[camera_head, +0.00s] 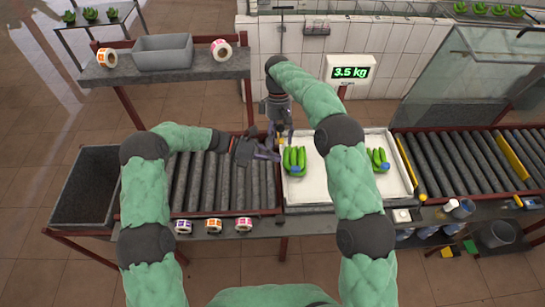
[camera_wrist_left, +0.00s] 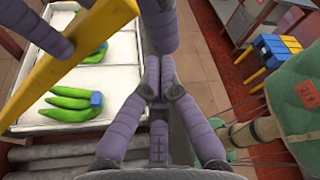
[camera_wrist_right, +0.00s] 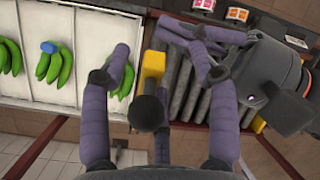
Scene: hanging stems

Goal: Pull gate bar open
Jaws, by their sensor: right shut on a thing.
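The yellow gate bar (camera_wrist_left: 75,58) slants across the upper left of the left wrist view, at the edge of the white tray. Part of it also shows in the right wrist view (camera_wrist_right: 153,68), between the fingers of my right gripper (camera_wrist_right: 160,85). My right gripper (camera_head: 279,128) reaches down from above and is shut on the bar; its fingers hide part of it. My left gripper (camera_head: 262,150) is just below it over the rollers. Its fingers (camera_wrist_left: 160,78) are together, with nothing seen between them.
The white tray (camera_head: 335,180) holds green banana bunches (camera_head: 294,160) (camera_head: 378,160). Dark rollers (camera_head: 215,185) lie left of it, beside an empty grey bin (camera_head: 88,185). More yellow bars (camera_head: 405,163) (camera_head: 513,155) cross the right side. A 3.5 kg display (camera_head: 350,72) stands behind.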

